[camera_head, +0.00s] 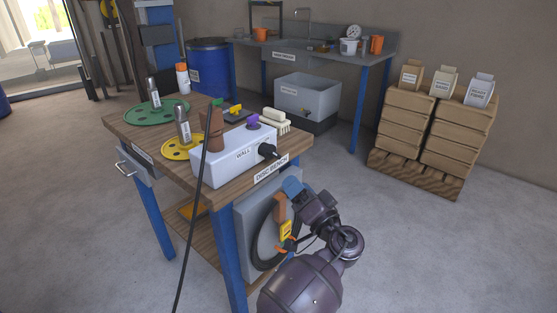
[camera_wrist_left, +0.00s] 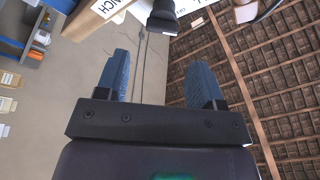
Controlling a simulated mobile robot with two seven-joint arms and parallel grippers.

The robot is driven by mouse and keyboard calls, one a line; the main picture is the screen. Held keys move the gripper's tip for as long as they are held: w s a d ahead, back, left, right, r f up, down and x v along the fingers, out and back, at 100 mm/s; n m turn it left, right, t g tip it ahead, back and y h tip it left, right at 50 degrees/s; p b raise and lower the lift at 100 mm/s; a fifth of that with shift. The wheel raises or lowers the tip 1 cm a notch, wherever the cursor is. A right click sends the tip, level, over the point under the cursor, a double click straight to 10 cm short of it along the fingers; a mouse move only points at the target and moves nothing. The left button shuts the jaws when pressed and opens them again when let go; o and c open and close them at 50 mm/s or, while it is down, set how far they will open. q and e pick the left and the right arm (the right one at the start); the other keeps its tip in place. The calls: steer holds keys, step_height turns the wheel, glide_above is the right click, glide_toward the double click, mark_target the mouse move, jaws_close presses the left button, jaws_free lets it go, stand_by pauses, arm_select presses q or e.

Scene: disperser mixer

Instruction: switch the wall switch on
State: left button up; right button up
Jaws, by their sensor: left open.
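A white box marked WALL (camera_head: 232,160) sits on the front edge of the wooden disc bench (camera_head: 285,155). A black knob or plug (camera_head: 268,152) sticks out of its right end. A purple part (camera_head: 253,122) shows just behind its top; I cannot tell if it belongs to the box. My left gripper (camera_head: 292,187) is below and right of the black part, apart from it, with blue fingers. In the left wrist view my left gripper (camera_wrist_left: 161,82) is open and empty, with a black part (camera_wrist_left: 163,15) beyond the gap between its fingers. My right gripper is not in view.
A dark cable (camera_head: 190,215) hangs down in front of the bench. Green (camera_head: 150,113) and yellow discs (camera_head: 172,153) lie on top, with a brush (camera_head: 275,119). A grey panel (camera_head: 250,240) stands under the bench near my arm.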

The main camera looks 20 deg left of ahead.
mark_target(276, 157)
arm_select(q)
steer(key=x, duration=1)
steer(key=shift+w+a+r, duration=0.15)
steer(key=shift+w+r, duration=0.1)
steer(key=shift+r, duration=0.2)
steer(key=c, duration=0.7)
